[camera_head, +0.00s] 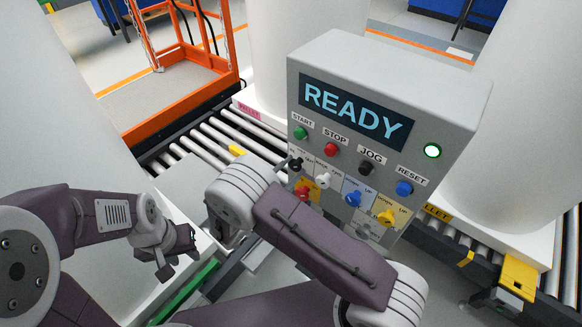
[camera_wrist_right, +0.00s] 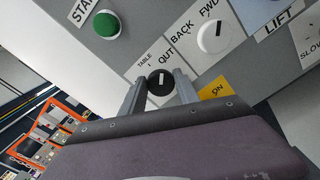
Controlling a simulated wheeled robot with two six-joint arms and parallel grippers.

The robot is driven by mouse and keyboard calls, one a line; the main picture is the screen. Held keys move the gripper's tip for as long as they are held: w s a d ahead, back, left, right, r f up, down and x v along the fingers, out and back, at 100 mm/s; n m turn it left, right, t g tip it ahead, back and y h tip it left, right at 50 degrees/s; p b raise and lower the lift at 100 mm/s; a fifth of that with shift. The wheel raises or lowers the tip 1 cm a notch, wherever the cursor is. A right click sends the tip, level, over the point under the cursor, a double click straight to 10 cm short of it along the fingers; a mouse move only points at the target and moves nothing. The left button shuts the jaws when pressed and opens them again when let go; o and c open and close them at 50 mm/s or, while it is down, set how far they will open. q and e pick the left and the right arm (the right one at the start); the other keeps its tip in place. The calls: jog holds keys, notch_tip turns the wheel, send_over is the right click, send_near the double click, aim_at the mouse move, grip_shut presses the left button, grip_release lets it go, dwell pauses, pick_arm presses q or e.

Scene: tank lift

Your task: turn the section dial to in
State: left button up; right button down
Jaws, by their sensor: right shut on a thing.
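The black section dial (camera_wrist_right: 160,83) sits on the grey control panel, with "OUT" readable on its upper right and the label on its upper left partly hidden. Its white mark points roughly up in the right wrist view. My right gripper (camera_wrist_right: 160,88) is shut on the dial, one finger on each side. In the head view the dial (camera_head: 296,163) shows at the panel's left edge, and my right wrist hides most of that gripper. My left gripper (camera_head: 180,254) is away from the panel, at the lower left, its fingers apart and empty.
The panel (camera_head: 447,95) reads READY, with a green start button (camera_head: 300,132), a red stop button (camera_head: 330,149) and a blue reset button (camera_head: 404,188). A white dial (camera_wrist_right: 213,37) is close beside my right fingers. Roller conveyors (camera_head: 200,148) and large white tanks surround the panel.

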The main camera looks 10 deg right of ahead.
jog(key=n+p, duration=0.1)
jog(key=n, duration=0.1)
jog(key=n+p, duration=0.1)
jog(key=n, duration=0.2)
jog(key=shift+w+r+n+p, duration=0.1)
jog(key=shift+r+n+p, duration=0.1)
jog(key=shift+n+p, duration=0.1)
jog(key=n+p, duration=0.2)
jog(key=n, duration=0.3)
jog(key=shift+w+f, duration=0.1)
jog(key=n+p, duration=0.1)
jog(key=n, duration=0.5)
jog(key=shift+a+f, duration=0.1)
jog(key=n+p, duration=0.1)
jog(key=n, duration=0.3)
jog(key=shift+f+n, duration=0.1)
jog(key=shift+n, duration=0.5)
jog(key=c, duration=1.3)
grip_release()
jog(key=shift+w, duration=0.1)
jog(key=o, duration=0.4)
jog(key=shift+d+f, duration=0.1)
jog(key=shift+d, duration=0.1)
